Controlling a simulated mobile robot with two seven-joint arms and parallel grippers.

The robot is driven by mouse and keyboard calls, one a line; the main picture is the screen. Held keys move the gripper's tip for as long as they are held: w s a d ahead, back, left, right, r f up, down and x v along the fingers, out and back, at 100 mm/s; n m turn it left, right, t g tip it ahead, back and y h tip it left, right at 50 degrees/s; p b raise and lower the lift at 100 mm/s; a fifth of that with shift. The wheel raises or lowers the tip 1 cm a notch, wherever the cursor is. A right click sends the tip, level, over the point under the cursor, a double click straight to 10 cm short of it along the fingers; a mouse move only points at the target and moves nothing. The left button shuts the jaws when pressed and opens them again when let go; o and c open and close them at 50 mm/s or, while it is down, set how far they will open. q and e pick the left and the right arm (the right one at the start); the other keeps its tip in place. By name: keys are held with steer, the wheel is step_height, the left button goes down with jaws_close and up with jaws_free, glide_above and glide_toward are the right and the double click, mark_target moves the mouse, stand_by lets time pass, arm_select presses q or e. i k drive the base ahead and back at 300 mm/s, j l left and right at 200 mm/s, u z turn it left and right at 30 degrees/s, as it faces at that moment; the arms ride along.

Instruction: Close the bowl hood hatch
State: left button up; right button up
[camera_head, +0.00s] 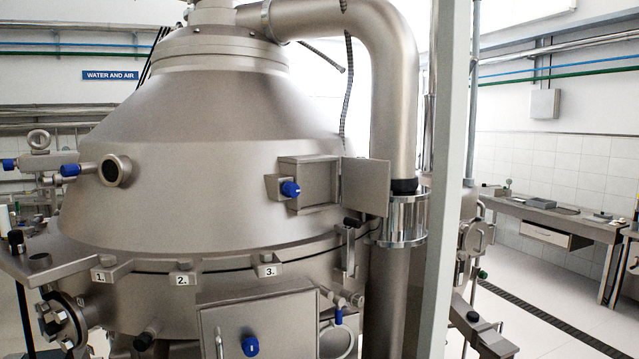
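The bowl hood (200,185) is the large silver cone-shaped housing in the left half of the view. On its right side is a small square hatch opening (318,182) with a raised frame. Its hatch door (366,187) stands swung open to the right, hinged at the frame's right edge. A blue knob (290,188) sits on a bracket at the frame's left side. Neither of my grippers shows in this view.
A thick steel pipe (395,110) with a ribbed collar (403,222) runs down just right of the open door. A grey vertical post (447,180) stands further right. A lower box (262,325) with a blue knob sits below the hood. A workbench (550,222) stands at the far right.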

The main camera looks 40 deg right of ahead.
mark_target(365, 182)
steer(key=l+u, duration=0.3)
steer(key=l, duration=0.2)
steer(key=k+l+u, duration=0.1)
steer(key=l+u, duration=0.2)
steer(key=l, duration=0.2)
steer(key=k+l+u, duration=0.1)
steer(key=l, duration=0.25)
steer(key=l+u, duration=0.1)
steer(key=l, duration=0.25)
steer(key=k+l+u, duration=0.1)
steer(key=l, duration=0.25)
steer(key=k+l, duration=0.15)
steer(key=l, duration=0.25)
steer(key=k+l, duration=0.15)
steer(key=l, duration=0.25)
steer(key=k+l, duration=0.1)
steer(key=l, duration=0.35)
steer(key=k+l, duration=0.15)
steer(key=l, duration=0.25)
steer(key=k+l+u, duration=0.1)
steer(key=l, duration=0.3)
steer(key=k+l, duration=0.2)
steer(key=l, duration=0.2)
steer(key=k+l, duration=0.15)
steer(key=l, duration=0.25)
